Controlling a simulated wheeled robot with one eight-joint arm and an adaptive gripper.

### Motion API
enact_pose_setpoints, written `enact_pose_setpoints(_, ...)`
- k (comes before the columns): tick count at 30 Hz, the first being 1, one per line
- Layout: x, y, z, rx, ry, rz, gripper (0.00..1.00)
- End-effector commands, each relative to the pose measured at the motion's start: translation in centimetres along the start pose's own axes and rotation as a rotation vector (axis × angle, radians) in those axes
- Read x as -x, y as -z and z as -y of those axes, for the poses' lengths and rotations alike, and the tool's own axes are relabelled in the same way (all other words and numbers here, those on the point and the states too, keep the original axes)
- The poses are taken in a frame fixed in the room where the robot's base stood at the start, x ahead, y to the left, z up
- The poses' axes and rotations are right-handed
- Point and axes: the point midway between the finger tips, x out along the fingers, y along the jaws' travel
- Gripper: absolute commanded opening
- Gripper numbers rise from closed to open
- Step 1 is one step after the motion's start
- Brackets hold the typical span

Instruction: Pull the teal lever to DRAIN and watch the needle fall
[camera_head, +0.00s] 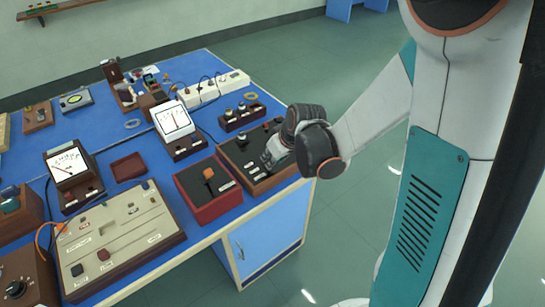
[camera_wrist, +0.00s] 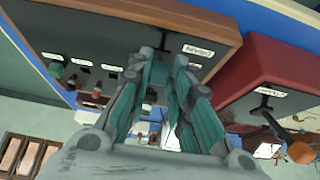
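The teal lever (camera_wrist: 160,74) shows in the wrist view on a dark panel (camera_wrist: 100,30) with a wooden rim. A label reading DRAIN (camera_wrist: 198,50) appears upside down beside it. My gripper (camera_wrist: 162,68) has its teal-padded fingers drawn in on both sides of the lever's handle, which fills the gap between their tips. In the head view my gripper (camera_head: 268,158) is low over the wooden-rimmed panel box (camera_head: 232,150) and hides the lever. A white-faced meter (camera_head: 174,120) with a needle stands behind and left of that box; its exact reading is too small to read.
A red box (camera_head: 222,208) with an orange-knobbed lever (camera_head: 208,173) stands close to the left of the panel box. A beige panel (camera_head: 115,235) and another meter (camera_head: 68,163) are farther left. A power strip (camera_head: 215,88) lies behind. Open floor lies right of the blue bench.

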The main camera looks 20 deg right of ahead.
Motion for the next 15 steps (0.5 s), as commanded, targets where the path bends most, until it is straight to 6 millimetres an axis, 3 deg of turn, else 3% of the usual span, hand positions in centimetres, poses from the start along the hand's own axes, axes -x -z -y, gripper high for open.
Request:
enact_pose_setpoints(2, -0.01, -0.03, 0.0, 0.0, 0.0, 0.0, 0.38)
enact_pose_setpoints(15, 0.49, 0.03, 0.0, 0.0, 0.0, -0.001, 0.38)
